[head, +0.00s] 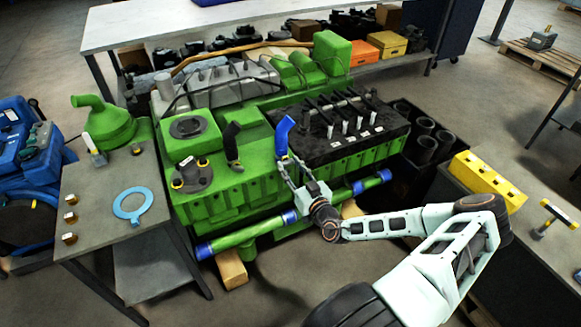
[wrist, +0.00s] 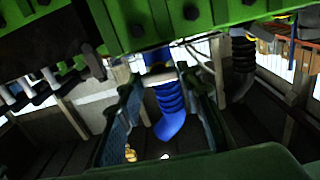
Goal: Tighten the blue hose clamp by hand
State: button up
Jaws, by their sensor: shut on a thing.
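The blue hose (head: 283,135) stands upright on the near side of the green engine, and its ribbed body also shows in the wrist view (wrist: 169,98). A pale band, which looks like its clamp (wrist: 157,79), circles the hose near the engine in the wrist view. My gripper (head: 289,167) reaches the foot of this hose from the front. In the wrist view its two fingers (wrist: 160,82) lie on either side of the band and are shut on it. The band's screw cannot be made out, and the clamp is too small to tell in the head view.
A black hose (head: 232,142) stands left of the blue one. A green pipe with blue bands (head: 238,238) runs low along the engine's front, below my gripper. A bench with a blue ring (head: 132,206) is at left. A bench with a yellow block (head: 487,180) is at right.

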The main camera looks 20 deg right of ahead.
jog(key=m+b, duration=0.1)
jog(key=m, duration=0.2)
jog(key=m+b, duration=0.2)
jog(key=m, duration=0.1)
jog(key=m+b, duration=0.1)
jog(key=m, duration=0.2)
jog(key=shift+s+f+m+b, duration=0.1)
jog(key=shift+f+m+b, duration=0.2)
jog(key=shift+m, duration=0.1)
dwell(0.4)
jog(key=o, duration=1.2)
jog(key=shift+r, duration=0.2)
